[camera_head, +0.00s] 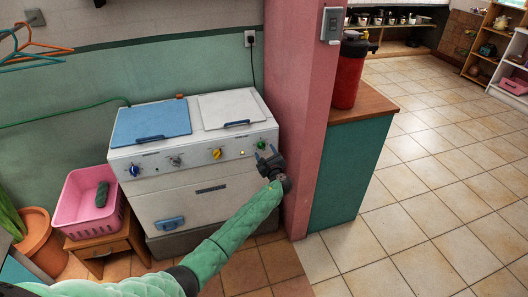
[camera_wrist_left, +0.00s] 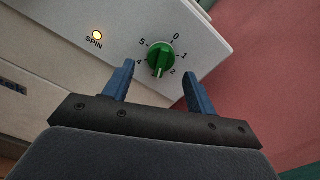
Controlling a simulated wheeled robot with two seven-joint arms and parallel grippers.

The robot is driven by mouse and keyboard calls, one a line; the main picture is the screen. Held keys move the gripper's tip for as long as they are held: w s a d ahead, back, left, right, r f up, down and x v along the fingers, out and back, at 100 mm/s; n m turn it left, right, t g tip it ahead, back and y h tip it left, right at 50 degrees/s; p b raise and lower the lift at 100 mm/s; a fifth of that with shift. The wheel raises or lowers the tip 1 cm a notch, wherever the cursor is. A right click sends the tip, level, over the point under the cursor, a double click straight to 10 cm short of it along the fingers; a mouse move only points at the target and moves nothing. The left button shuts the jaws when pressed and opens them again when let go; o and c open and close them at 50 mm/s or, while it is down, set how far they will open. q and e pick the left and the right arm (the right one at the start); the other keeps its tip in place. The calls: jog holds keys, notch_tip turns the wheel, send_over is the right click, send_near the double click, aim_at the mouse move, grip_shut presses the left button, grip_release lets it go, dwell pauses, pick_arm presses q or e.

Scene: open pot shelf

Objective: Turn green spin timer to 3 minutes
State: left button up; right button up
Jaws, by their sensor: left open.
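The green spin timer (camera_head: 262,144) is the rightmost knob on the white washing machine's front panel. In the left wrist view, the green knob (camera_wrist_left: 160,54) has 0, 1, 2, 4 and 5 readable around it. A pale mark at its lower end points down between the 2 and the 4; I cannot make out a 3 there. My left gripper (camera_head: 266,155) is just in front of the knob. In the wrist view, the open blue fingers (camera_wrist_left: 157,69) lie on either side of the knob's lower part, with visible gaps. My right gripper is not in view.
A yellow lamp (camera_wrist_left: 97,35) labelled SPIN is lit. Yellow (camera_head: 216,153), grey (camera_head: 175,161) and blue (camera_head: 134,170) knobs sit left of the timer. A pink pillar (camera_head: 297,90) stands close on the right. A pink basket (camera_head: 85,221) is at the left.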

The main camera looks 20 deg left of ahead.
pick_arm(q)
jog(key=shift+b+v, duration=0.35)
jog(key=shift+v, duration=2.35)
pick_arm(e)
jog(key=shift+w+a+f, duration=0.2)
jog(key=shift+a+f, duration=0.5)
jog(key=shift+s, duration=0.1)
